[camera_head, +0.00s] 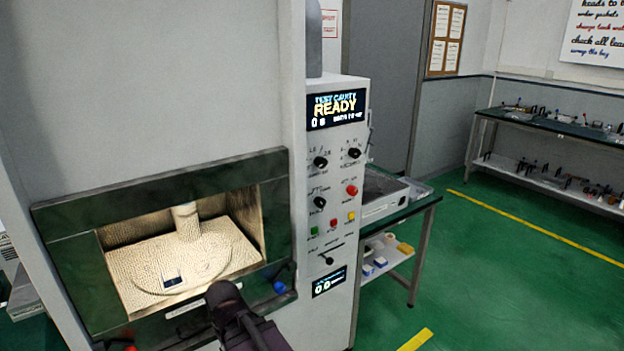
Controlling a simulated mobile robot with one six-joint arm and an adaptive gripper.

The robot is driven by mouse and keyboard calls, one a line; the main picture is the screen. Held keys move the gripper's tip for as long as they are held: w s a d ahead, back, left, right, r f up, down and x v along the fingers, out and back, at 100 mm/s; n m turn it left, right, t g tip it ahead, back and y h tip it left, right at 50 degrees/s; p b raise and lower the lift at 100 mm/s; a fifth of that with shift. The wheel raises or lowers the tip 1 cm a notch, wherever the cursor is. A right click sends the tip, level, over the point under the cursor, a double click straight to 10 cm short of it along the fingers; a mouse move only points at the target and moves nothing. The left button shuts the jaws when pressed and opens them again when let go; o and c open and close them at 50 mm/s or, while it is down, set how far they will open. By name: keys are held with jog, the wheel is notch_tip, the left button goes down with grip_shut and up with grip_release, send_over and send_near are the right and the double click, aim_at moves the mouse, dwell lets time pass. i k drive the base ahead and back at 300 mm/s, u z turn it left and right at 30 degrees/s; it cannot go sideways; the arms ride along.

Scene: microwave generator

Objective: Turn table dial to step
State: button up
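The control panel (340,180) stands on the front of the white cabinet column, right of the open cavity. It carries three black dials: an upper left dial (320,162), an upper right dial (354,153) and a lower left dial (320,201). Their labels are too small to read surely, so I cannot tell which is the table dial or where each pointer stands. The dark end of my arm, with my gripper (224,296), is at the bottom centre, in front of the cavity's lower edge. It is below and left of the dials, well apart from them. Its fingers cannot be made out.
A display (337,107) reads "TEST CAVITY READY". The lit cavity (150,262) holds a round plate and post. Green floor lies open at right.

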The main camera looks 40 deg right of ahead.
aim_at(318, 202)
jog(key=z, duration=0.45)
jog(key=k, duration=1.35)
jog(key=z, duration=0.8)
jog(key=i, duration=1.55)
jog(key=u, duration=0.55)
